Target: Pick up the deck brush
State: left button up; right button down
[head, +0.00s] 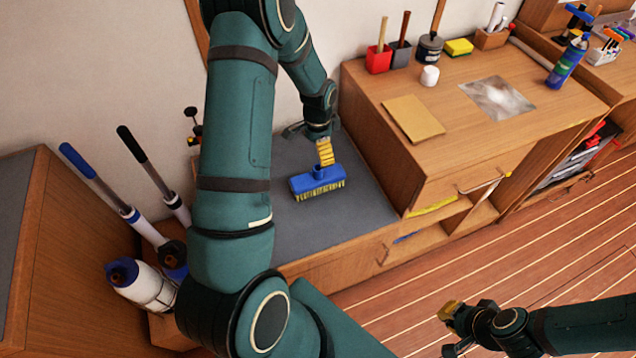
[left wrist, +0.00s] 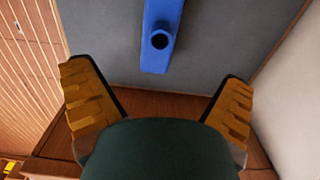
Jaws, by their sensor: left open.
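The deck brush (head: 316,185) is a blue block with yellow bristles and a short round socket on top. It lies bristles down on the grey top of the low bench. In the left wrist view the blue brush (left wrist: 160,55) is at the top middle, its socket facing the camera. My left gripper (head: 324,150) is just above and behind the brush in the head view. Its yellow-padded fingers (left wrist: 156,78) are spread apart with nothing between them. Whether a finger touches the brush I cannot tell. My right gripper (head: 450,330) is open and empty over the floor at lower right.
A wooden cabinet (head: 470,130) stands right of the brush, with a tan sheet (head: 413,117), red cup (head: 379,60) and spray can (head: 567,62) on top. The wall is behind the bench.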

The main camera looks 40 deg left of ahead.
aim_at(318, 167)
pick_arm(q)
notch_tip(318, 167, down, 8)
jog(key=shift+f+b, duration=0.1)
jog(key=shift+b, duration=0.6)
notch_tip(318, 167, down, 5)
jog(key=shift+f+b, duration=0.1)
jog(key=shift+b, duration=0.55)
jog(key=c, duration=1.4)
